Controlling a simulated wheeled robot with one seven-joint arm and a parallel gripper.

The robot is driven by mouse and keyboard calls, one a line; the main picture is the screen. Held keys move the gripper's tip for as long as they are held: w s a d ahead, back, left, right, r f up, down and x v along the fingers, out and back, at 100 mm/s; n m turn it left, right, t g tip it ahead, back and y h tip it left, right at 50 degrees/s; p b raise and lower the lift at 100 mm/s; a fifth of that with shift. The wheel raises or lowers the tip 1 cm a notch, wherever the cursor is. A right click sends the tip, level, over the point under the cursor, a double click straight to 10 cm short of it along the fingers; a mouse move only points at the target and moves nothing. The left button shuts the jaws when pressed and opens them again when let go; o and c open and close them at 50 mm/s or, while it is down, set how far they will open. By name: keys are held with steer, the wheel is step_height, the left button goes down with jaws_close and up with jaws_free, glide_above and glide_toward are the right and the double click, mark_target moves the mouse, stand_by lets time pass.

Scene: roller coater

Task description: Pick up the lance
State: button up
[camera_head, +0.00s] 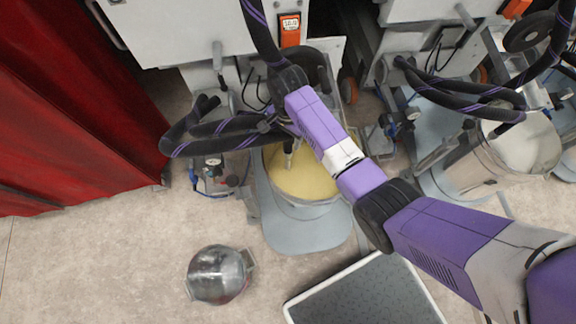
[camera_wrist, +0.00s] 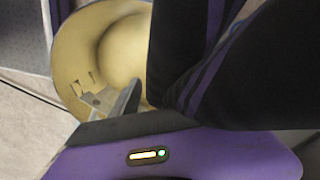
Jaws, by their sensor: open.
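The lance seems to be the thin dark metal piece (camera_head: 288,152) standing in a clear bucket of yellow powder (camera_head: 305,180); its upper part is hidden by my arm and the hoses. My gripper is mostly hidden in the head view, close above the bucket's far left side. In the wrist view, one grey finger of my open gripper (camera_wrist: 130,98) shows in front of the yellow powder (camera_wrist: 72,62). Black hoses with purple stripes (camera_wrist: 215,70) cover the right half there. I cannot make out the lance surely in the wrist view, nor anything between the fingers.
Striped hoses (camera_head: 205,130) loop left of the bucket, near a gauge fitting (camera_head: 213,163). White machine cabinets (camera_head: 185,30) stand behind. A second bucket (camera_head: 525,150) is at the right. A metal pot (camera_head: 217,274) and a grey mat (camera_head: 365,293) lie in front. A red curtain (camera_head: 60,100) hangs left.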

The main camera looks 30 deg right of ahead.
mark_target(287, 151)
step_height(287, 151, down, 4)
steer(key=shift+w+f+b, duration=0.1)
steer(key=shift+f+b, duration=0.1)
steer(key=shift+b, duration=0.4)
jaws_close()
stand_by(1.0)
